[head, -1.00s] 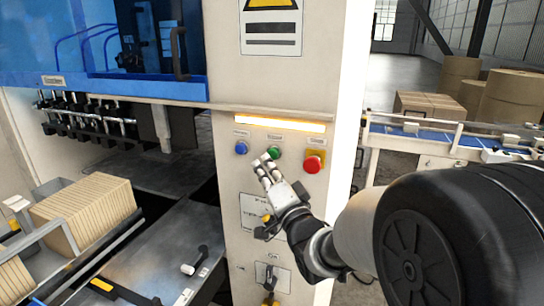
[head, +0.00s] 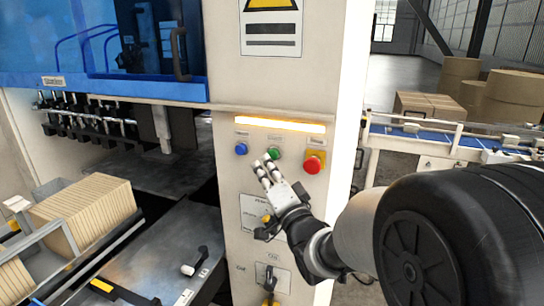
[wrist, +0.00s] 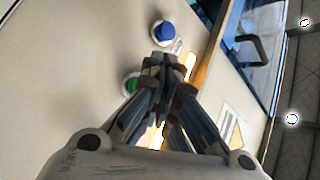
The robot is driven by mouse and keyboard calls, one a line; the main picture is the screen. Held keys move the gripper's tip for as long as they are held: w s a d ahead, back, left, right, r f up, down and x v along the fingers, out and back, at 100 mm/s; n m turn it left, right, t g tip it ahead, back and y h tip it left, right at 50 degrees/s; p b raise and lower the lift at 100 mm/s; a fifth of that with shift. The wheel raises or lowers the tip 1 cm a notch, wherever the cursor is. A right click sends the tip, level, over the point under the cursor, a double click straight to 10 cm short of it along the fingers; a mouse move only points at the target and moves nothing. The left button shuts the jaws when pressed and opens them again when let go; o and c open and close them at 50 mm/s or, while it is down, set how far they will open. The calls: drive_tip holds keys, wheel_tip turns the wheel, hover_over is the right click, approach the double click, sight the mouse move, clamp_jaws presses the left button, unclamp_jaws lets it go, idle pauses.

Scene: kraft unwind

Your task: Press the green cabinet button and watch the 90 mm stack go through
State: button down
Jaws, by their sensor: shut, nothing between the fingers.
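The green button (head: 273,153) sits on the pale cabinet face (head: 230,190), between a blue button (head: 241,148) on its left and a red button (head: 313,163) on its right. My gripper (head: 263,163) is shut and empty, with its fingertips just below and left of the green button in the head view. In the wrist view the green button (wrist: 130,84) shows partly behind the left side of my gripper (wrist: 161,62), and the blue button (wrist: 163,33) lies beyond the fingertips. I cannot tell whether the fingertips touch the cabinet. A stack of kraft sheets (head: 85,212) stands at the left.
An amber light bar (head: 280,124) glows above the buttons. A blue guard (head: 150,45) and a metal table (head: 150,260) are to the left; a conveyor (head: 420,137) is behind.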

drive_tip(key=shift+w, duration=0.15)
drive_tip(key=shift+w+d+b, duration=0.15)
drive_tip(key=shift+w+b, duration=0.1)
drive_tip(key=shift+b, duration=0.1)
drive_tip(key=shift+w+d, duration=0.2)
drive_tip(key=shift+w, duration=0.35)
idle(1.0)
drive_tip(key=shift+s+b, duration=0.1)
drive_tip(key=shift+b, duration=0.2)
drive_tip(key=shift+s+a+b, duration=0.3)
drive_tip(key=shift+s+b, duration=0.15)
drive_tip(key=shift+s, duration=0.4)
drive_tip(key=s, duration=0.1)
drive_tip(key=s+a+b, duration=0.1)
drive_tip(key=s, duration=0.1)
drive_tip(key=s+b, duration=0.1)
drive_tip(key=shift+s+a, duration=0.35)
